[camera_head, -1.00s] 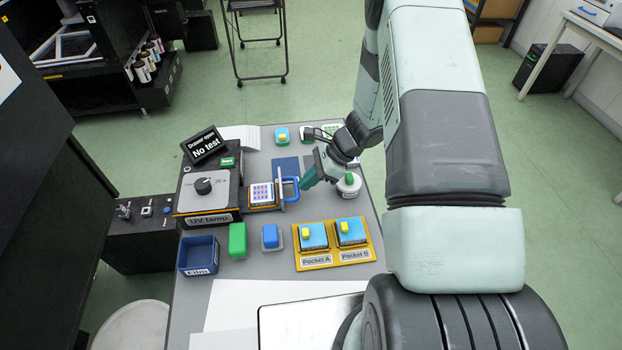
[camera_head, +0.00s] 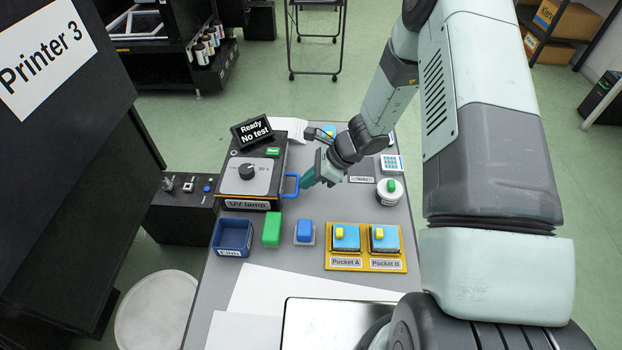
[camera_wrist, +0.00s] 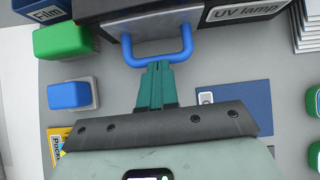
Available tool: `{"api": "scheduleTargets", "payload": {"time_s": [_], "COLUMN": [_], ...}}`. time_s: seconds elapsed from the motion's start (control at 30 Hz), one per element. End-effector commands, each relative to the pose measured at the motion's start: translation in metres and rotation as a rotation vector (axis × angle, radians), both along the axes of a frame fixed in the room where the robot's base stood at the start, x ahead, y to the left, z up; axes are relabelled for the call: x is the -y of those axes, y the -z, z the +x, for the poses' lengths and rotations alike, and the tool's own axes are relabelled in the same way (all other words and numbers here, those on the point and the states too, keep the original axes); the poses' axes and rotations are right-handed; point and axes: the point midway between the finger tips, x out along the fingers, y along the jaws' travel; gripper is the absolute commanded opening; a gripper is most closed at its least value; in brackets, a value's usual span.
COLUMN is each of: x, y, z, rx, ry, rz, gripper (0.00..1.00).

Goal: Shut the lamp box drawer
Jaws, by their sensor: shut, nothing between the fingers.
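The UV lamp box (camera_head: 250,178) stands at the left of the table, with a dial and a small sign (camera_head: 252,131) reading "Ready / No test". Its drawer is in, flush with the front as far as I can see. The blue drawer handle (camera_head: 291,185) sticks out on the box's right side. It also shows in the wrist view (camera_wrist: 157,58). My gripper (camera_head: 306,182) is shut and empty, with its green fingertips (camera_wrist: 157,68) at the handle's outer bar. They touch it or nearly so.
A blue bin (camera_head: 232,238), a green block (camera_head: 272,229) and a blue-topped block (camera_head: 304,232) stand in front of the box. A yellow tray (camera_head: 344,263) with two pockets is to their right. A white jar (camera_head: 389,192) stands right of my gripper.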

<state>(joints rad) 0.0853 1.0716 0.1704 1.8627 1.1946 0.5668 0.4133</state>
Motion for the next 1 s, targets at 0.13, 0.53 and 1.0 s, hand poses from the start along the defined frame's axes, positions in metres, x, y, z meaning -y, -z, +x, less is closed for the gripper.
{"api": "scheduleTargets", "payload": {"time_s": [0.13,0.53,1.0], "x": [-0.001,0.068,0.102], "y": [-0.002,-0.046,-0.087], "z": [0.001,0.003,0.002], "rx": [0.001,0.006,0.001], "ry": [-0.002,0.001,0.001], "rz": [0.009,-0.001,0.0], "gripper": [0.0,0.0,0.0]}}
